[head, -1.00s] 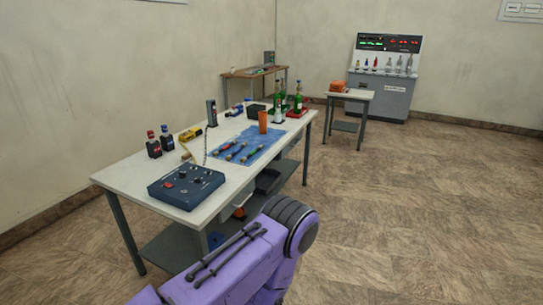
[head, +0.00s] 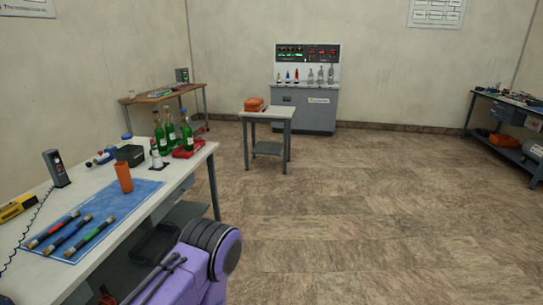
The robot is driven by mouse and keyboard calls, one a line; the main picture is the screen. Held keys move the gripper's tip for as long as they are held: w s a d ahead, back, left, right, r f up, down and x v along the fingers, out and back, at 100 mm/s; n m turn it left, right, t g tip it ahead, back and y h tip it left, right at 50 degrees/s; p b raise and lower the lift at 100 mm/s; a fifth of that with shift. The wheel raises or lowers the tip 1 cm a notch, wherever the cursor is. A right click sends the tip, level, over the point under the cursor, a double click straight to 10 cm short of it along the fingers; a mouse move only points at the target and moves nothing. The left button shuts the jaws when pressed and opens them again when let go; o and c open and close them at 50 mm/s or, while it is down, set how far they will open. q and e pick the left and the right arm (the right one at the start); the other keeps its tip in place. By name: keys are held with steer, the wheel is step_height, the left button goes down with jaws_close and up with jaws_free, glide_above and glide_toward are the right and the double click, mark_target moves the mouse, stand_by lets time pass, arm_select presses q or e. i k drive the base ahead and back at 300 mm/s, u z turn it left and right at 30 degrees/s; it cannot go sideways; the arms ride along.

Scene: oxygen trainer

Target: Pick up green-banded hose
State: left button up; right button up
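Three short dark hoses with coloured bands lie side by side on a blue mat (head: 140,190) on the long white workbench at the left of the head view. The hose on the right of the row, the green-banded hose (head: 90,237), appears to carry the green band. The middle hose (head: 66,236) looks blue-banded and the left hose (head: 46,231) looks red-banded. The bands are small and hard to read. Neither of my grippers shows in this view.
An orange cup (head: 123,178) stands at the mat's far edge. Green bottles (head: 170,132) stand beyond it, by a red tray. A small table (head: 267,113) holds an orange case. A grey console (head: 308,100) stands at the back wall.

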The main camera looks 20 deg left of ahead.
mark_target(68, 253)
steer(key=u, duration=0.25)
steer(key=i, duration=1.75)
steer(key=u, duration=1.3)
steer(key=i, duration=0.95)
steer(key=u, duration=1.05)
